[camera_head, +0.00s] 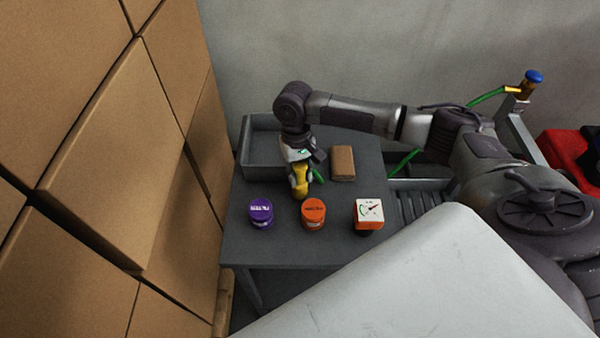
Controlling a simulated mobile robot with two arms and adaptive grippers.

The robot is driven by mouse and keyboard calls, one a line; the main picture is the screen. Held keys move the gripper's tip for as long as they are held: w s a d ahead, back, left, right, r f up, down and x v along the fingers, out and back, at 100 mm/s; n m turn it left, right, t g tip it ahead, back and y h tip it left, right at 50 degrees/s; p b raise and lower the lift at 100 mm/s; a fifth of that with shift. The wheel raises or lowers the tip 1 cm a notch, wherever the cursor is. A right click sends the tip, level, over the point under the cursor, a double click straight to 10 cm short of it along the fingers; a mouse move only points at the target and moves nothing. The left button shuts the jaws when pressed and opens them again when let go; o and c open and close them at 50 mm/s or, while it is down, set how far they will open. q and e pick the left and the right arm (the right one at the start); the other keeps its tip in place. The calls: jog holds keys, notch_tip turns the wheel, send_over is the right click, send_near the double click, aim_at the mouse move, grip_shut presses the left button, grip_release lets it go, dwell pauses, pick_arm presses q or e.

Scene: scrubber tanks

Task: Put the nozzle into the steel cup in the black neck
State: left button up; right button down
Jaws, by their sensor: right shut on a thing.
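My right gripper (301,180) points down over the grey table and is shut on the yellow nozzle (301,188). A short piece of green hose (318,175) shows beside the nozzle. The nozzle's tip is close to the table top, behind and left of the orange tub; I cannot tell if it touches. I cannot make out the steel cup or the black neck in this view. My left gripper is not in view.
On the table (286,245) stand a purple tub (261,212), an orange tub (313,212), a gauge box (369,213), a brown block (343,163) and a grey tray (262,142). Stacked cartons (110,160) wall the left. A blue-topped tap (533,77) and red machine (565,155) are right.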

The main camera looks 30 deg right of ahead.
jog(key=c, duration=0.9)
grip_release()
jog(key=shift+f, duration=0.1)
jog(key=shift+o, duration=0.2)
